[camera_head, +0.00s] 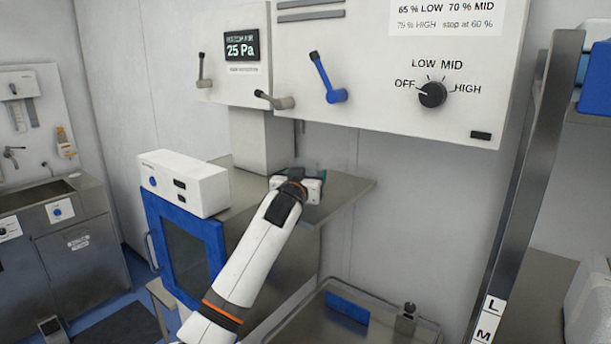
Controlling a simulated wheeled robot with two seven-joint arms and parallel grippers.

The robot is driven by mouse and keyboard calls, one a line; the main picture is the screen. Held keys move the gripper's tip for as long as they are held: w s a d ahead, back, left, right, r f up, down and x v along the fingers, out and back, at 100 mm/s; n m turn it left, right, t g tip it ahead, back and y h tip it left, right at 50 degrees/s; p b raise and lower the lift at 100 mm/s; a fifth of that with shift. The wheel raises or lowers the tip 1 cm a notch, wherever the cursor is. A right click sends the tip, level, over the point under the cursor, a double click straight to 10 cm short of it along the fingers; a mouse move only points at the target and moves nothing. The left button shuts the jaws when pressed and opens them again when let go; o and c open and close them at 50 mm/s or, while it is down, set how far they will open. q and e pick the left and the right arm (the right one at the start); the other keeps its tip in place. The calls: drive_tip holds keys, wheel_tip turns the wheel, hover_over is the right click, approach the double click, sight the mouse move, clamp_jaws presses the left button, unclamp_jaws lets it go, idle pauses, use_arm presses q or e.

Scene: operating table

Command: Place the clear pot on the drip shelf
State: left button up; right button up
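My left arm reaches up from the lower left to the middle of the view. Its gripper (297,183) is seen from behind, over a grey metal shelf (345,192) below the white wall panel. A faint see-through shape, perhaps the clear pot (308,165), shows just beyond the gripper. The gripper hides most of it, so I cannot tell whether it is held or rests on the shelf. The fingertips are hidden. I cannot tell for sure whether this shelf is the drip shelf. My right gripper is not in view.
A white box (183,183) stands on a blue-framed cabinet (190,250) left of the arm. The wall panel with levers and a dial (432,94) hangs above. A metal basin (290,325) is at the bottom centre. A dark upright post (520,180) stands at the right.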

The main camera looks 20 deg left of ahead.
use_arm(q)
drive_tip(key=shift+o, duration=0.8)
drive_tip(key=shift+r, duration=0.1)
drive_tip(key=shift+s, duration=0.35)
drive_tip(key=s+b, duration=0.4)
drive_tip(key=s, duration=0.7)
drive_tip(key=shift+s+d, duration=0.2)
